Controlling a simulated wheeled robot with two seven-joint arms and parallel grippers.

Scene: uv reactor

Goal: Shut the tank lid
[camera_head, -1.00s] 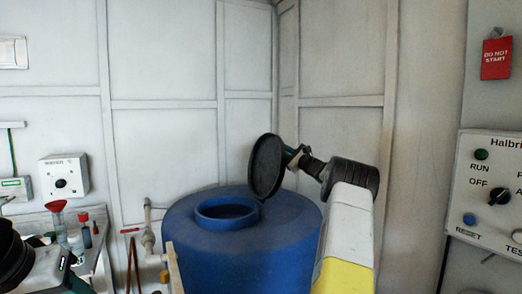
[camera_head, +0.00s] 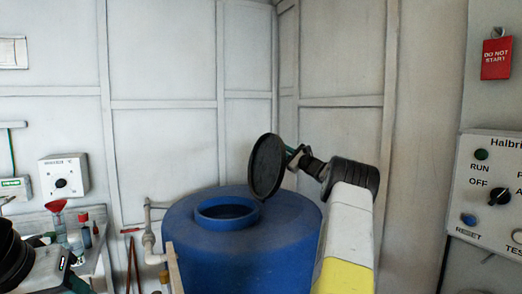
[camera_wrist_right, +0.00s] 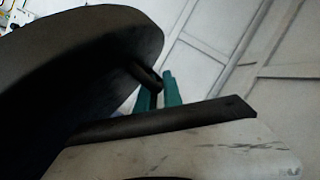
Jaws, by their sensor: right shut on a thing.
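The blue tank (camera_head: 240,255) stands in the middle of the head view, its round mouth (camera_head: 227,212) uncovered. The black lid (camera_head: 266,166) stands tipped up, nearly upright, at the right side of the mouth. My right gripper (camera_head: 292,157) is behind the lid's right side. In the wrist view the lid (camera_wrist_right: 75,70) fills the upper left, and the teal fingers of the right gripper (camera_wrist_right: 159,90) are shut on a dark lid handle (camera_wrist_right: 146,76). My left arm shows at the lower left, but its fingertips are not clearly seen.
A pipe with a valve (camera_head: 150,240) rises left of the tank. A bench at the left holds a red funnel (camera_head: 56,206) and bottles. A control panel (camera_head: 490,190) is on the right wall. The space above the mouth is clear.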

